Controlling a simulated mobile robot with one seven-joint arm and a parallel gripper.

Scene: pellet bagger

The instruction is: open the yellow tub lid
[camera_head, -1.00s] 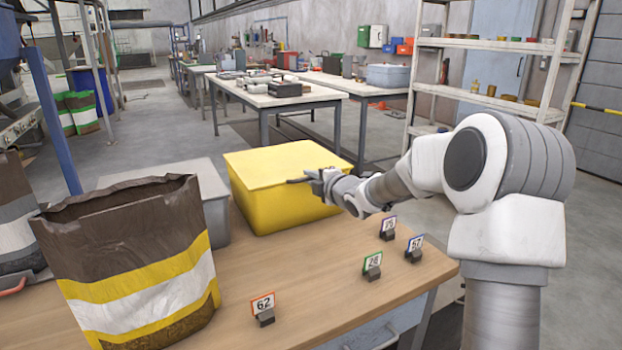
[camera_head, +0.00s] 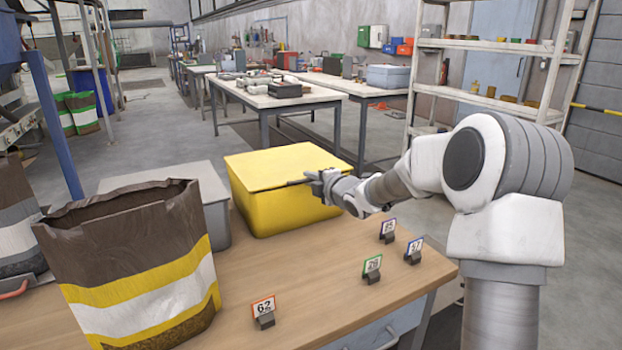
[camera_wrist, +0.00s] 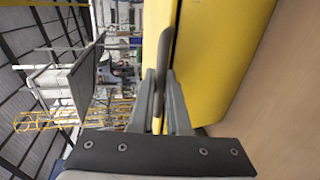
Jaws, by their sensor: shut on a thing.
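The yellow tub (camera_head: 275,210) stands on the wooden table, with its yellow lid (camera_head: 275,163) lying over its top. The lid looks closed or nearly so. My gripper (camera_head: 309,178) is at the lid's front edge, toward the right. In the wrist view, the tub wall (camera_wrist: 218,50) is at the upper right and the lid (camera_wrist: 159,12) is beside it. There my gripper (camera_wrist: 161,78) has its two fingers on either side of a dark handle (camera_wrist: 165,45) at the lid edge, shut on it. The exact contact is partly hidden by the fingers.
A grey tub (camera_head: 213,208) stands just left of the yellow tub. An open brown, yellow and white bag (camera_head: 140,265) stands at the front left. Small number cards, such as 62 (camera_head: 263,306), stand on the table (camera_head: 310,290) in front. Open air lies above the lid.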

